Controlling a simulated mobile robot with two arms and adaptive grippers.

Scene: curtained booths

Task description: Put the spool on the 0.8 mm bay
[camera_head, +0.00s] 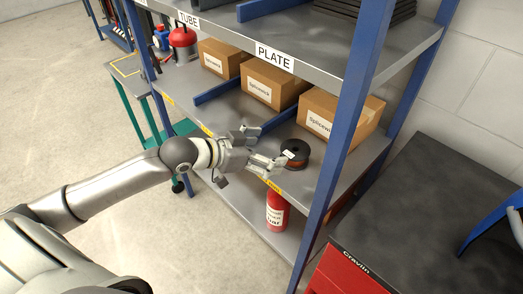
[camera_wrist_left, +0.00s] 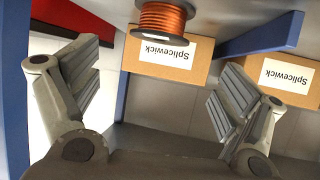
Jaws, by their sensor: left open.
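The spool (camera_head: 297,152), with dark flanges and copper-coloured wire, stands on the middle shelf (camera_head: 235,106) near its front right, beside a blue post. It also shows at the top of the left wrist view (camera_wrist_left: 162,18). My left gripper (camera_head: 268,146) is open and empty at the shelf's front edge, with its fingers pointing towards the spool. The spool lies beyond the fingertips, between their lines in the wrist view. Small yellow labels (camera_head: 273,187) mark bays along the shelf edge; their text is too small to read, so I cannot tell which is 0.8 mm.
Splicewick cardboard boxes (camera_head: 319,116) stand behind on the same shelf. A blue divider (camera_head: 217,92) runs across it. The upper shelf (camera_head: 262,55) hangs above, with blue posts (camera_head: 340,120) at the front. A red canister (camera_head: 277,211) stands below. A black-topped cabinet (camera_head: 420,215) is at right.

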